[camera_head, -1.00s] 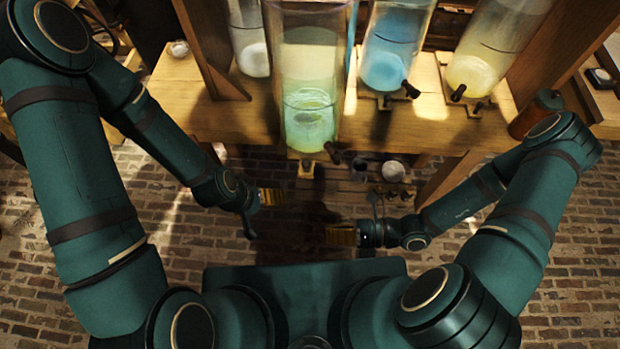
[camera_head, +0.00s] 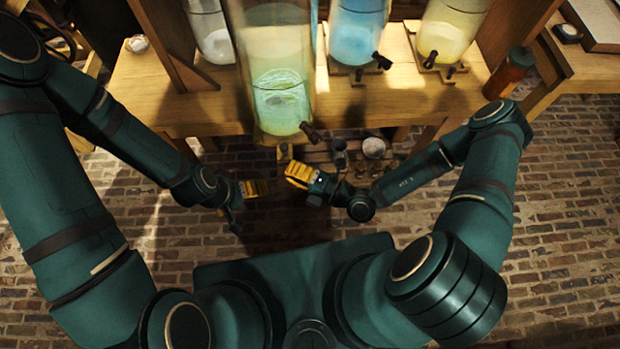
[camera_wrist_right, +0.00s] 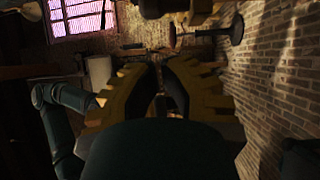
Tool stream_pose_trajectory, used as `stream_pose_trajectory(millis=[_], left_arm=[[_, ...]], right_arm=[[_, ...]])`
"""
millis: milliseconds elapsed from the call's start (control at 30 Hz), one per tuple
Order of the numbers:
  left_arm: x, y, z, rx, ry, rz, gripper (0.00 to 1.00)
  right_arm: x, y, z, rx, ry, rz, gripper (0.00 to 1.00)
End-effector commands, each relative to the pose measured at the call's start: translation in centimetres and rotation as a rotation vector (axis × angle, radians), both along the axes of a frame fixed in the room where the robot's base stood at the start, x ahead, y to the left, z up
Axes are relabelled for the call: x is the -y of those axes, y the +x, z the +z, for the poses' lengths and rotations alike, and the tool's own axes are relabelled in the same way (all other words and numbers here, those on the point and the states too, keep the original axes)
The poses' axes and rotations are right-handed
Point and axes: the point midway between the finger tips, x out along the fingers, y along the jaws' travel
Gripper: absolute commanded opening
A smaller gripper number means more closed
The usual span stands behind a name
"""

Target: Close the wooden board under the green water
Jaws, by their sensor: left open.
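The tall glass jar of green water (camera_head: 281,105) stands at the front edge of the wooden bench. A dark tap (camera_head: 310,131) sticks out at its lower right. A wooden board (camera_head: 272,137) shows under the jar, at the bench's front edge; how far it stands out is hard to tell. My left gripper (camera_head: 256,188) is open and empty, below and left of the board. My right gripper (camera_head: 299,174) is just below and right of the board, apparently apart from it. Its yellow-ridged fingers fill the middle of the dark right wrist view (camera_wrist_right: 159,85); their opening is unclear, and nothing is visibly held.
A blue-water jar (camera_head: 356,38) and a yellow-water jar (camera_head: 443,35) stand on the bench (camera_head: 200,105) to the right. A lower wooden shelf with small pots (camera_head: 374,147) lies behind my right gripper. An orange-brown bottle (camera_head: 509,74) stands at the right end. Brick floor lies below.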

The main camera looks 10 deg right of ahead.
Motion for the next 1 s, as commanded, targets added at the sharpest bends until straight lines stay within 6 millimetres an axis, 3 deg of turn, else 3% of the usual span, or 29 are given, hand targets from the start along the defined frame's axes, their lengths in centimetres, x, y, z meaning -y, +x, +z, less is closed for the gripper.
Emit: stream_pose_trajectory(millis=[200,767,1000], left_arm=[[0.0,0.1,-0.7,0.003,0.0,0.001,0.97],[0.0,0.2,-0.8,0.004,0.0,0.001,0.97],[0.0,0.2,-0.7,0.004,0.0,0.001,0.97]], right_arm=[[-0.1,2.8,0.0,0.005,-0.005,-0.001,0.0],[-0.1,3.6,0.2,0.004,-0.005,-0.001,0.0],[0.2,6.0,0.3,0.009,-0.006,-0.003,0.0]])
